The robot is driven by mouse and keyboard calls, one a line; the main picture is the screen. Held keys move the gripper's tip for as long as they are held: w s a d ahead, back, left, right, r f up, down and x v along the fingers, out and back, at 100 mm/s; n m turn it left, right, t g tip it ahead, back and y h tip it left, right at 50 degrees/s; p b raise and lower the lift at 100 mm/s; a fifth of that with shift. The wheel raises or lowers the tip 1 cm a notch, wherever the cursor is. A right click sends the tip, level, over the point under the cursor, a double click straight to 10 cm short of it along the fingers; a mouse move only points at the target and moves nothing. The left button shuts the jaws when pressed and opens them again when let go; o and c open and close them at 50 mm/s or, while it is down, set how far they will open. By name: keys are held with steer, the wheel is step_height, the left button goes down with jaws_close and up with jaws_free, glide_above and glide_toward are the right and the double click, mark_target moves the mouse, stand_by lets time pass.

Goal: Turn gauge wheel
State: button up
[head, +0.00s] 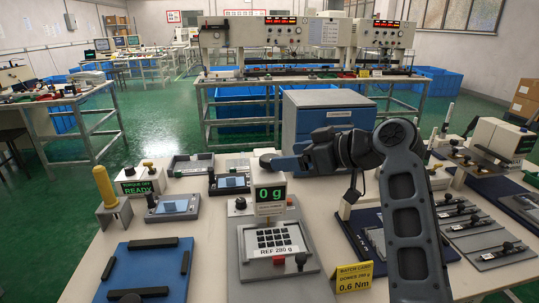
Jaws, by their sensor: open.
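A gauge with a green "0 g" display (270,194) stands at the back of a grey keypad fixture (238,262) labelled "REF 280 g". A round grey knob, possibly the gauge wheel (266,158), shows at the top of the gauge. My arm reaches in from the right, and my gripper (284,163) points left just above the display. Its tips are close to the knob. The gap between the fingers is hard to see, and I cannot tell whether they touch the knob. Nothing is visibly held.
A blue plate with black bars (145,268) lies left. A yellow batch card (354,277) stands right of the fixture. A yellow-handled tool (105,187) and a "READY" box (139,182) stand back left.

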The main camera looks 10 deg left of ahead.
steer(key=shift+x, duration=2.7)
steer(key=shift+c, duration=0.4)
steer(key=c, duration=1)
steer(key=shift+o, duration=0.2)
